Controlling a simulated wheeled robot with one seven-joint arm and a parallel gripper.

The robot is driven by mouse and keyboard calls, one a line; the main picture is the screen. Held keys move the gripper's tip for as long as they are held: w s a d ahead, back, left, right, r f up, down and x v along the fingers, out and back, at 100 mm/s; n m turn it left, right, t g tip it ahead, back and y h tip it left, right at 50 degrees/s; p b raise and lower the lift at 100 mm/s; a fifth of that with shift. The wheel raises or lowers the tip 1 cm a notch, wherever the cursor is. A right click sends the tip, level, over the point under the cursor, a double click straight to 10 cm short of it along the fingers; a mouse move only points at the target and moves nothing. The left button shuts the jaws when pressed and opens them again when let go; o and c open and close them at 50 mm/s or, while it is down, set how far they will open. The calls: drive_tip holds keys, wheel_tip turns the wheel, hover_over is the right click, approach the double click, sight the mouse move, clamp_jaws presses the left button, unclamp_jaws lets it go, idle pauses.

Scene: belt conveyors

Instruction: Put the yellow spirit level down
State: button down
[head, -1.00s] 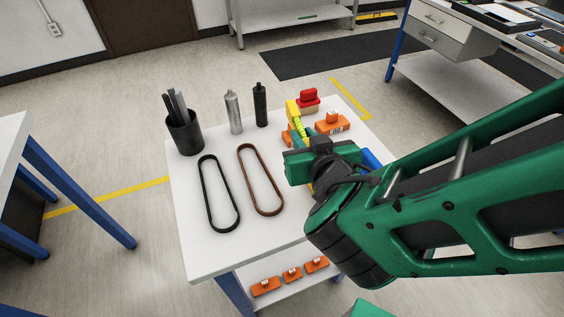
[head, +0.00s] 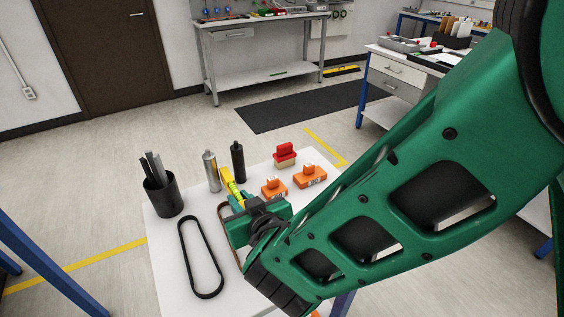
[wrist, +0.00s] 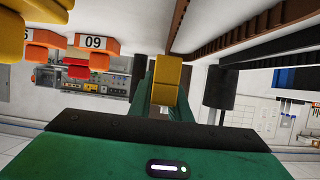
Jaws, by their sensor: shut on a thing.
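The yellow spirit level (head: 228,181) is held in my gripper (head: 241,208), over the white table (head: 163,245). Its far end points toward the silver bottle (head: 211,172). In the wrist view the level (wrist: 167,74) shows between the green fingers, which are shut on it. My gripper hides the level's near part in the head view. I cannot tell how large the gap to the tabletop is. The brown belt (wrist: 190,22) lies on the table close by and is mostly hidden behind my gripper in the head view.
A black bottle (head: 238,163) stands beside the silver one. A black cup of bars (head: 163,199) stands at the left. A black belt (head: 186,252) lies in front; bare tabletop surrounds it.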

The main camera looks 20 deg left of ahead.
drive_tip(key=w, duration=0.1)
drive_tip(key=w+a+f, duration=0.1)
drive_tip(key=w+f, duration=0.1)
drive_tip(key=shift+w+a+f, duration=0.25)
drive_tip(key=shift+w+a, duration=0.1)
drive_tip(key=shift+a, duration=0.05)
drive_tip(key=shift+w+a+f, duration=0.15)
drive_tip(key=shift+w+f, duration=0.05)
drive_tip(key=shift+f, duration=0.05)
drive_tip(key=shift+f, duration=0.15)
drive_tip(key=c, duration=1.9)
unclamp_jaws()
drive_tip(key=shift+s+d+r, duration=0.2)
drive_tip(key=shift+r, duration=0.05)
drive_tip(key=v, duration=1.1)
drive_tip(key=shift+s+d+r, duration=0.1)
drive_tip(key=shift+r, duration=0.05)
